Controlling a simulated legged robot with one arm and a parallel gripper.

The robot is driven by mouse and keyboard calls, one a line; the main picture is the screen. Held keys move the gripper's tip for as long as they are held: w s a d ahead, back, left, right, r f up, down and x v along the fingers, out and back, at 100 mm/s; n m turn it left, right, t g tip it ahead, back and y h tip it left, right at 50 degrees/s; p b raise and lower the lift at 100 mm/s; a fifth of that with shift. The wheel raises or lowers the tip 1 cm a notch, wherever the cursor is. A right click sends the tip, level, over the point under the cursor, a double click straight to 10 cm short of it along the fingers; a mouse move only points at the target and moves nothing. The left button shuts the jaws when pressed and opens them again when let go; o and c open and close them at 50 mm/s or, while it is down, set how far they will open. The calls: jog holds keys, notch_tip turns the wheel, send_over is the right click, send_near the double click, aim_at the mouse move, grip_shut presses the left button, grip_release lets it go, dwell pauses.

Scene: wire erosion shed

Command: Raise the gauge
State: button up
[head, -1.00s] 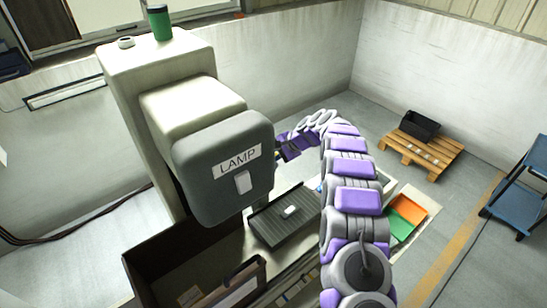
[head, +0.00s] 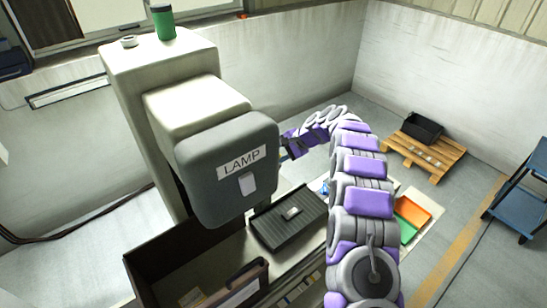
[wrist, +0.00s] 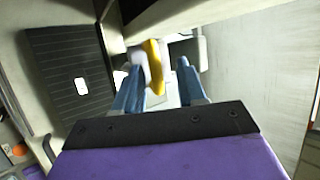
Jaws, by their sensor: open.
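My gripper (head: 285,151) is at the right side of the grey machine head marked LAMP (head: 205,185); in the wrist view its blue fingers (wrist: 160,70) are apart. A curved yellow piece (wrist: 154,82) shows between the fingers, with a pale, blurred piece at its left. I cannot tell whether the fingers touch them. Nothing is clearly recognisable as the gauge. Below, a dark grooved plate (head: 275,230) carries a small light block (head: 291,213); the plate also shows at the left of the wrist view (wrist: 55,60).
An open brown bin (head: 150,262) stands in front of the machine. Orange (head: 414,208) and green trays lie right of my arm. A pallet (head: 436,160) with a black crate (head: 422,127) and a blue cart (head: 520,205) stand farther right. A green cup (head: 164,22) is on the machine top.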

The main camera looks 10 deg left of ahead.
jog(key=b+v, duration=0.1)
jog(key=v, duration=1.3)
jog(key=shift+d+r, duration=0.2)
jog(key=shift+d, duration=0.05)
jog(key=s+f+n+g+h+b, duration=0.3)
jog(key=s+b, duration=0.7)
jog(key=s, duration=1.4)
jog(key=s+d+f+n+h+b, duration=0.1)
jog(key=s+d+f+b, duration=0.2)
jog(key=s, duration=0.7)
jog(key=s+d+f+n+h+b, duration=0.2)
jog(key=s+d+f, duration=0.3)
jog(key=s, duration=0.6)
jog(key=s+d+f+n+h+b, duration=0.1)
jog(key=s+d+f+b, duration=0.3)
jog(key=s, duration=0.6)
notch_tip(320, 180, down, 2)
jog(key=shift+s+f+n+h, duration=0.15)
jog(key=shift+s+n+h, duration=0.15)
jog(key=shift+h, duration=0.4)
